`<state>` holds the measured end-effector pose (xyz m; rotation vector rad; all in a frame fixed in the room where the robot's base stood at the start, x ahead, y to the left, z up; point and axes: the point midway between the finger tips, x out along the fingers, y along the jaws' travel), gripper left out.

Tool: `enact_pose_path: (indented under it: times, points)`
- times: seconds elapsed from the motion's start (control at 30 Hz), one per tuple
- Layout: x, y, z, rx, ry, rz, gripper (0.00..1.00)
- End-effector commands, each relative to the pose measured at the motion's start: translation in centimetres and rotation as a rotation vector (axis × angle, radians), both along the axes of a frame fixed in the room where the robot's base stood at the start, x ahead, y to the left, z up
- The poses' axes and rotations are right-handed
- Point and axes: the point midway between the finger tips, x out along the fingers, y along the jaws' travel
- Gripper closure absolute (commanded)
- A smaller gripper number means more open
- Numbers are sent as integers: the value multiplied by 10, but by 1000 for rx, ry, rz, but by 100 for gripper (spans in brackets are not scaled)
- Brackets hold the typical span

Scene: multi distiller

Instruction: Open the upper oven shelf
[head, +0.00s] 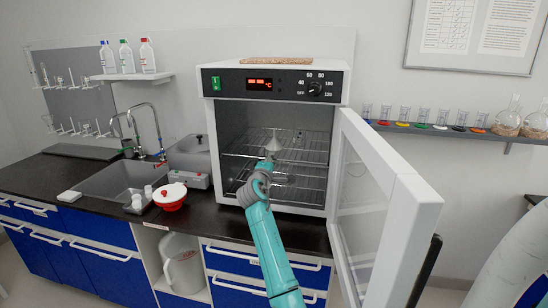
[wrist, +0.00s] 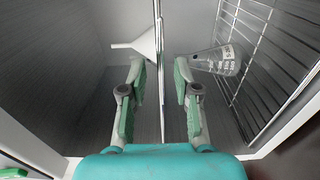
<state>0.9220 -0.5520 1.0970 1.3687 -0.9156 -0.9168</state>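The white oven (head: 335,83) stands on the counter with its glass door (head: 368,205) swung open to the right. Inside are two wire shelves. The upper oven shelf (head: 312,152) carries a white funnel (head: 273,142). My gripper (head: 266,168) is at the oven's opening, in front of the upper shelf, and hides part of it. In the wrist view, my gripper (wrist: 160,76) is open. The upper shelf shows there edge-on as a thin upright line (wrist: 158,50) between the two fingers, with a visible gap on each side. The funnel (wrist: 140,42) also shows left of that line.
A glass flask (wrist: 222,60) stands by the lower wire shelf (wrist: 268,65), beside the right finger in the wrist view. The open door bounds my arm's right side. A red bowl with a white top (head: 171,196) and a sink (head: 121,178) are to the left.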

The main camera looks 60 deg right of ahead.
Motion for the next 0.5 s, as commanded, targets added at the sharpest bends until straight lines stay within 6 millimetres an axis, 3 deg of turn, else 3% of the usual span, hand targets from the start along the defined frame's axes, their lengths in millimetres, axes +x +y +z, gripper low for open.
enact_pose_path:
  times: [0.2, 0.5]
  points:
    - [13, -31, 0, 0, 0, -1, 69]
    - [20, -46, 0, 0, -1, 1, 69]
